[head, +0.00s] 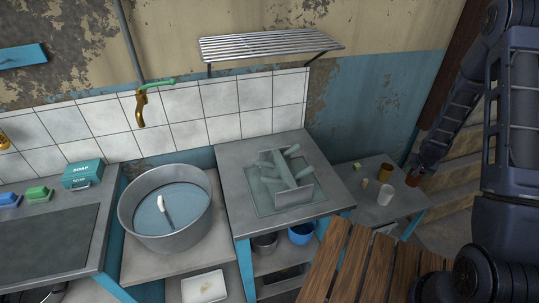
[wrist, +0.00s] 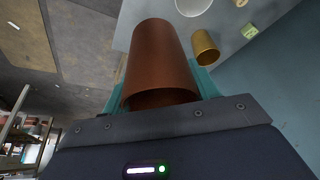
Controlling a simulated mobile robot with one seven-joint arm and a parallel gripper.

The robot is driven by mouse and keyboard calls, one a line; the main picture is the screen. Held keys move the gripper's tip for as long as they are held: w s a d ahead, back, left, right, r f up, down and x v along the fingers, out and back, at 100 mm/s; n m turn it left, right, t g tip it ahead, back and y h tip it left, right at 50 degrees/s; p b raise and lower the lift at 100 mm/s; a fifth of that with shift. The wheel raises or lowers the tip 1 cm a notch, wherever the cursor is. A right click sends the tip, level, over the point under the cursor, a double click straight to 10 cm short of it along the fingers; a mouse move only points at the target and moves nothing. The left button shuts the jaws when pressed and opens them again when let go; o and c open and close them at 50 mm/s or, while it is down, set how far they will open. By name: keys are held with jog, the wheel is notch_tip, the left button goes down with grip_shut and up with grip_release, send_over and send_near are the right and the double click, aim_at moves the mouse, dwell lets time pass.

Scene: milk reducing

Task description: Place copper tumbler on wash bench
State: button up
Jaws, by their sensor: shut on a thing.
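My gripper (head: 413,172) is at the right, by the far right side of the low grey table (head: 408,212). It is shut on a copper tumbler (wrist: 158,62), which fills the middle of the wrist view between the teal fingers (wrist: 160,88). In the head view the tumbler (head: 412,181) is small and dark reddish, partly hidden by the gripper; I cannot tell whether it touches the table. Which surface is the wash bench is not marked: a grey bench (head: 225,160) bears a dish rack (head: 285,180), and a lower one (head: 135,262) bears a metal basin (head: 165,207).
A gold cup (head: 384,173), a white cup (head: 385,195) and small yellowish pieces (head: 357,166) stand on the low table near my gripper. A wooden slatted surface (head: 345,270) lies in front. A wire shelf (head: 265,45) hangs above the rack bench, which has bare room around the rack.

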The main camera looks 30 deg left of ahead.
jog(key=shift+w+d+r+n, duration=0.25)
jog(key=shift+w+d+n, duration=0.05)
jog(key=shift+d, duration=0.35)
jog(key=shift+w+r, duration=0.35)
jog(key=shift+w, duration=0.05)
jog(key=s+a+r+n+y, duration=0.1)
jog(key=a+r+n, duration=0.25)
jog(key=a, duration=1.35)
jog(key=a+r+n+y, duration=0.15)
jog(key=a+r, duration=0.35)
jog(key=a, duration=1.2)
jog(key=s+a+r+n, duration=0.1)
jog(key=s+a+r, duration=0.3)
jog(key=s+a, duration=0.5)
jog(key=s+a+r+n+g+y, duration=0.1)
jog(key=s+a+r+n, duration=0.15)
jog(key=s+a, duration=0.7)
jog(key=s+a+r+n, duration=0.1)
jog(key=s+a+r, duration=0.35)
jog(key=a, duration=0.85)
jog(key=f, duration=1)
jog(key=shift+s+d, duration=0.2)
jog(key=shift+s, duration=0.2)
